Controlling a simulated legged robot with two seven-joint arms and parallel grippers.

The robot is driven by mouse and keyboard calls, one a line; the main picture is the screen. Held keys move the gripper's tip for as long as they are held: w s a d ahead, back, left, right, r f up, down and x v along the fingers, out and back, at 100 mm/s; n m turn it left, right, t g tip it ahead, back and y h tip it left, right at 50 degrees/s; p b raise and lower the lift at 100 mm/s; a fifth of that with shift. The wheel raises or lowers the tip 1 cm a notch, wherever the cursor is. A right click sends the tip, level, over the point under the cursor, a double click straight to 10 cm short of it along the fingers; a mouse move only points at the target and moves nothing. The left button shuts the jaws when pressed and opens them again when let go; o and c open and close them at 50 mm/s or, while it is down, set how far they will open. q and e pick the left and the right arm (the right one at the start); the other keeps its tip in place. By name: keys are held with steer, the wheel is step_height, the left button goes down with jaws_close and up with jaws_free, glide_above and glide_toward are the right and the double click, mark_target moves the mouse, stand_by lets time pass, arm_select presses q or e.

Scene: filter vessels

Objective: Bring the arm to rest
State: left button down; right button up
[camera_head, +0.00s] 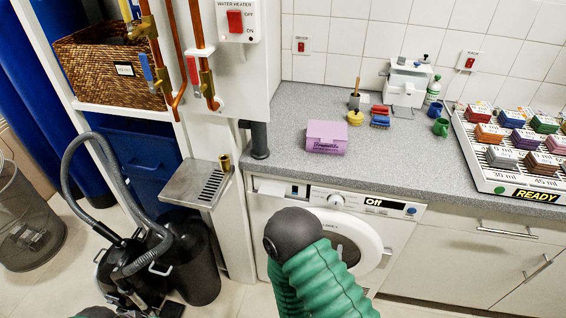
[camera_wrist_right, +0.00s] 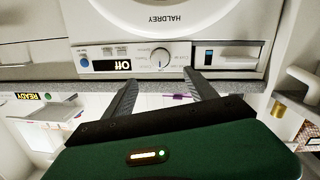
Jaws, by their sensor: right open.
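My right arm (camera_head: 318,278), green and ribbed with a black rounded joint, rises from the bottom middle of the head view in front of the washing machine. Its gripper does not show in that view. In the right wrist view my right gripper (camera_wrist_right: 160,92) has its two dark fingers spread apart with nothing between them. The washing machine's front (camera_wrist_right: 160,58) appears upside down behind the fingertips, with its dial and a display reading Off. My left gripper is not in view.
The washing machine (camera_head: 385,206) sits under a grey counter (camera_head: 400,150). A purple box (camera_head: 327,137) and a white rack (camera_head: 486,172) of coloured blocks marked READY stand on the counter. A metal drip shelf (camera_head: 190,183), black vacuum cleaner (camera_head: 130,270) and wire bin (camera_head: 25,225) are at left.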

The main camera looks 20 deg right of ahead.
steer(key=w+a+r+g+y+p, duration=0.3)
steer(key=a+r+g+y+p, duration=0.25)
steer(key=a+y, duration=0.2)
steer(key=s+d+r+n+g+y+p, duration=0.1)
steer(key=s+r+n+g, duration=0.4)
steer(key=s, duration=0.8)
step_height(320, 180, up, 3)
steer(key=y+p, duration=0.1)
steer(key=p, duration=0.1)
steer(key=shift+s+g+p, duration=0.35)
steer(key=shift+d+y, duration=0.1)
steer(key=shift+y, duration=0.15)
